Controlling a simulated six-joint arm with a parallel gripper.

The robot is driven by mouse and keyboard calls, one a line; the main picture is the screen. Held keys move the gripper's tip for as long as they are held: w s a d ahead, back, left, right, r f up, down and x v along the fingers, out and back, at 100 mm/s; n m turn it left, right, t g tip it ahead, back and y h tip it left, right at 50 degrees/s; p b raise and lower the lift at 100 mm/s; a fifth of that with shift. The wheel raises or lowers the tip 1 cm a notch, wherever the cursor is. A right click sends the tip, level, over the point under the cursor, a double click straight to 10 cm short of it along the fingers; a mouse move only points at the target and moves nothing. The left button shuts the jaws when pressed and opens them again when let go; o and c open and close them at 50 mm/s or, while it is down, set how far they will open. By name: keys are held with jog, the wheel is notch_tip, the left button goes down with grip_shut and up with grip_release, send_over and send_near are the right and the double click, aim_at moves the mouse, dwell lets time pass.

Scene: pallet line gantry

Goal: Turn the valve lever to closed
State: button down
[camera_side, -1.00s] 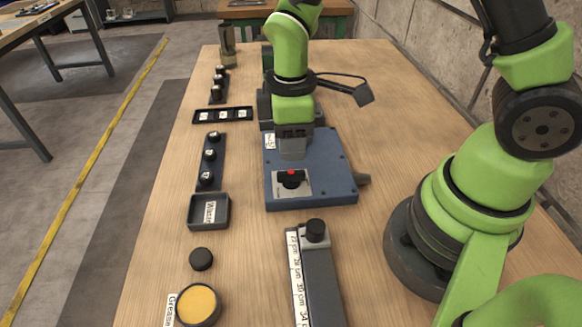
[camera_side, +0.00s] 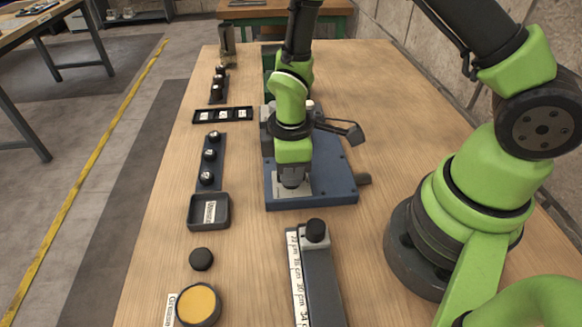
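A blue box (camera_side: 335,190) stands on the wooden bench. A light plate (camera_side: 306,186) lies on its top near the front left corner. The dark knob with a red mark on that plate, possibly the valve lever, is now hidden behind my gripper. My gripper (camera_side: 293,184) points down right over the plate. Its fingertips are too small and covered to show whether they are open or shut, or whether they touch the knob.
Left of the box are a rack with knobs (camera_side: 210,160), a black tray with labelled cells (camera_side: 222,115) and a dark open bin (camera_side: 208,212). In front are a black puck (camera_side: 201,259), a yellow-topped grease tin (camera_side: 198,304) and a grey bar with a scale (camera_side: 318,280).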

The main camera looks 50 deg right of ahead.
jog(key=shift+m, duration=0.4)
jog(key=m, duration=0.3)
jog(key=shift+m, duration=0.3)
jog(key=m, duration=0.4)
jog(key=shift+m, duration=0.3)
jog(key=m, duration=0.4)
jog(key=shift+m, duration=0.3)
jog(key=m, duration=0.4)
jog(key=shift+m, duration=0.3)
jog(key=c, duration=1.1)
grip_release()
jog(key=shift+o, duration=0.2)
